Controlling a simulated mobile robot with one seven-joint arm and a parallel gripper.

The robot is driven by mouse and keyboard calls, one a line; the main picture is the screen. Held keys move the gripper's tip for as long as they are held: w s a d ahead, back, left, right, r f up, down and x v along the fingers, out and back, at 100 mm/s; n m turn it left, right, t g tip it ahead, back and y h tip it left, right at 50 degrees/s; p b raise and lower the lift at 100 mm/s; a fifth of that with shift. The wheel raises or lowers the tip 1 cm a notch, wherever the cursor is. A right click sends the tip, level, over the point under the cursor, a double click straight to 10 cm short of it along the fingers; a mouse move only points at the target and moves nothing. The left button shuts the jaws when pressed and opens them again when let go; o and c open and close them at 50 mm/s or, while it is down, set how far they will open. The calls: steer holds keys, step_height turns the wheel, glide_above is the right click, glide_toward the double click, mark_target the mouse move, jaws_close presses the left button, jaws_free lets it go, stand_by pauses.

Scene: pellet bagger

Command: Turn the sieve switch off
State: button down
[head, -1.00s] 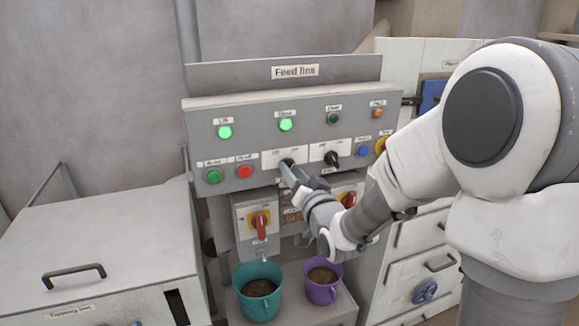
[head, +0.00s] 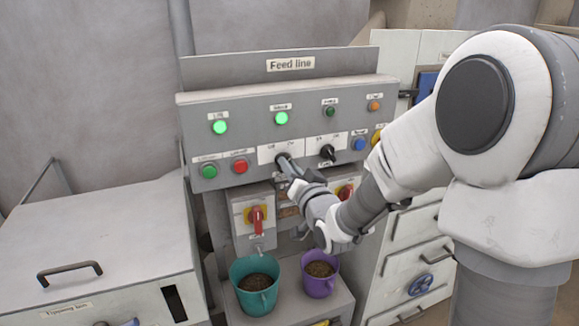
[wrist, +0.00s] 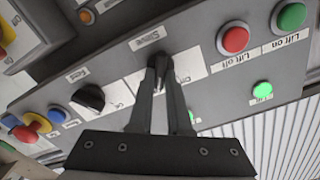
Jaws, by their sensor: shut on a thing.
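The sieve switch (wrist: 158,66) is a dark rotary knob on a white plate below the "Sieve" label in the wrist view. My gripper (wrist: 161,70) is shut on this knob, one finger on each side. In the head view my gripper (head: 285,164) reaches the left of two black knobs on the grey "Feed line" panel (head: 240,110). The fingers largely hide the knob there, so its exact angle is hard to tell. The sieve lamp (head: 281,118) above it glows green.
The feed knob (head: 327,152) sits close to the right. Green (head: 209,171) and red (head: 240,166) lift buttons are to the left. Below are a red-handled switch (head: 257,219), a teal bucket (head: 245,296) and a purple bucket (head: 316,284).

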steer(key=shift+f+n+b, duration=0.1)
steer(key=shift+n+b, duration=0.2)
steer(key=shift+b, duration=0.3)
steer(key=n+b, duration=0.3)
steer(key=b, duration=0.2)
steer(key=n+b, duration=0.4)
steer(key=b, duration=0.1)
steer(key=n+b, duration=0.4)
steer(key=b, duration=0.2)
steer(key=shift+a, duration=0.25)
steer(key=shift+r+n, duration=0.2)
steer(key=shift+n, duration=0.1)
steer(key=c, duration=0.9)
jaws_free()
steer(key=shift+o, duration=0.2)
steer(key=shift+s, duration=0.1)
